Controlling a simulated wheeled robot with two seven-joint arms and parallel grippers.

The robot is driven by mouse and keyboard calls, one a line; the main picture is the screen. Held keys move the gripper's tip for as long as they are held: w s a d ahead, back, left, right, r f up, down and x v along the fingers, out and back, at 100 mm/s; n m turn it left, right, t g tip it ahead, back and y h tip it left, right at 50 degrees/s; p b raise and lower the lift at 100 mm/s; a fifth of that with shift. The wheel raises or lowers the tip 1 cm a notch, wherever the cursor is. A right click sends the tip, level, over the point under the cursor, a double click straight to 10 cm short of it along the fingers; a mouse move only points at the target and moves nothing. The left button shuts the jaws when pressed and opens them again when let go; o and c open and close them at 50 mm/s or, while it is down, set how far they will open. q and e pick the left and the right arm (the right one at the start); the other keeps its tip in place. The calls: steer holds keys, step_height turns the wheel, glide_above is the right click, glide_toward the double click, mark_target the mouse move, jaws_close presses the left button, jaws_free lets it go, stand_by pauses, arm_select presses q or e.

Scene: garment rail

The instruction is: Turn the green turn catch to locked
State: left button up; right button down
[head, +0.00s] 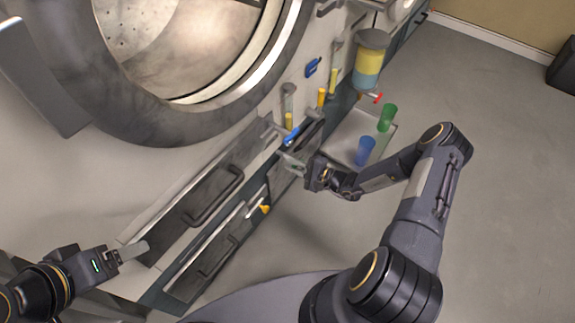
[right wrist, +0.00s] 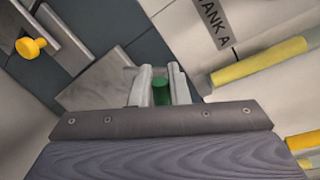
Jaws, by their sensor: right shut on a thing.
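The green turn catch (right wrist: 160,91) shows as a small green piece between the fingers of my right gripper (right wrist: 158,84) in the right wrist view. The fingers are shut on it, and they hide part of it. I cannot read its turn position. In the head view my right gripper (head: 291,166) is at the machine's front panel, beside the drawer fronts, and the catch cannot be made out there. My left gripper (head: 134,251) is at the lower left, near the lower drawers and away from the catch. Whether its fingers are apart is unclear.
Near my right gripper are a blue handle (head: 292,135) and a yellow knob (head: 265,208). A shelf holds a blue cup (head: 365,150) and a green cup (head: 387,117) below a dispenser (head: 369,62). A large round door opening fills the upper left.

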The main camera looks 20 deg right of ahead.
steer(key=n+p, duration=0.1)
steer(key=n, duration=0.1)
steer(key=shift+s+a+f+n+h+p, duration=0.15)
steer(key=shift+f+n+h+p, duration=0.15)
steer(key=shift+n+h+p, duration=0.1)
steer(key=shift+f+n+t+h+p, duration=0.45)
steer(key=shift+n+p, duration=0.3)
steer(key=shift+n, duration=0.35)
steer(key=c, duration=1.5)
jaws_free()
steer(key=shift+o, duration=0.2)
steer(key=p+v, duration=0.1)
steer(key=v, duration=0.6)
steer(key=shift+s+d+p, duration=0.25)
steer(key=shift+s+p, duration=0.05)
